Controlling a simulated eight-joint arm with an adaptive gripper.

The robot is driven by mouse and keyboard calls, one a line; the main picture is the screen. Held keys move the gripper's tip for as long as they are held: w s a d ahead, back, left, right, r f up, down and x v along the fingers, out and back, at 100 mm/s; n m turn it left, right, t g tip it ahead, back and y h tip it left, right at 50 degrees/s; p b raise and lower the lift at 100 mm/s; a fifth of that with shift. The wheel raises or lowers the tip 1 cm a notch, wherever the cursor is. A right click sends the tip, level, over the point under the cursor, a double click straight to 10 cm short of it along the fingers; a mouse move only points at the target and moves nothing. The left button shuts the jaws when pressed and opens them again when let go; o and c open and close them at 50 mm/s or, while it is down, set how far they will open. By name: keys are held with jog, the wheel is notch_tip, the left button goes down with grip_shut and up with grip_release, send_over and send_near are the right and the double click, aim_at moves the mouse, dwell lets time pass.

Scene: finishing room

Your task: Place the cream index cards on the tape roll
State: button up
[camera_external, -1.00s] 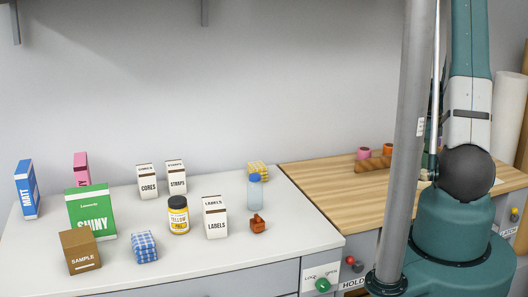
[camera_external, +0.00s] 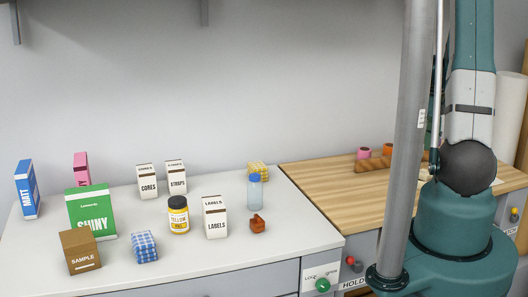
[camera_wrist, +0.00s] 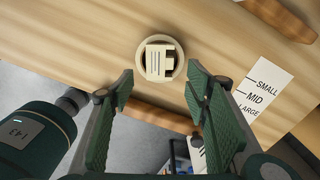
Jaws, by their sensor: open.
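In the wrist view, a round beige ring that looks like the tape roll (camera_wrist: 180,75) lies on the wooden surface. A small cream piece with dark lines, apparently the cream index cards (camera_wrist: 154,62), lies at its middle, within the ring's outline; I cannot tell whether it rests on top or inside. My gripper (camera_wrist: 159,83) is open, its two green-padded fingers apart to the left and right, just below the ring in the picture. Nothing shows between the fingers.
A printed size card (camera_wrist: 262,88) lies right of the roll. A wooden bench (camera_external: 330,178) holds pink (camera_external: 364,153) and orange (camera_external: 388,149) spools. A grey post (camera_external: 408,150) stands before my arm. Boxes and jars crowd the white counter (camera_external: 285,225) at left.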

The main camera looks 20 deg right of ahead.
jog(key=shift+r, duration=2.3)
jog(key=shift+a+r, duration=0.1)
jog(key=s+a+r+n+t+h, duration=0.1)
jog(key=s+a+r+n+t, duration=0.15)
jog(key=a+r+n, duration=1.45)
jog(key=s+a+r+n+t, duration=0.2)
jog(key=s+a+n, duration=0.3)
jog(key=a+n, duration=0.2)
jog(key=s+a+r+n+t+y, duration=0.1)
jog(key=s+a+n, duration=0.4)
jog(key=a, duration=0.6)
jog(key=shift+a+r+n+t, duration=0.5)
jog(key=shift+n+t, duration=0.35)
jog(key=shift+n, duration=0.35)
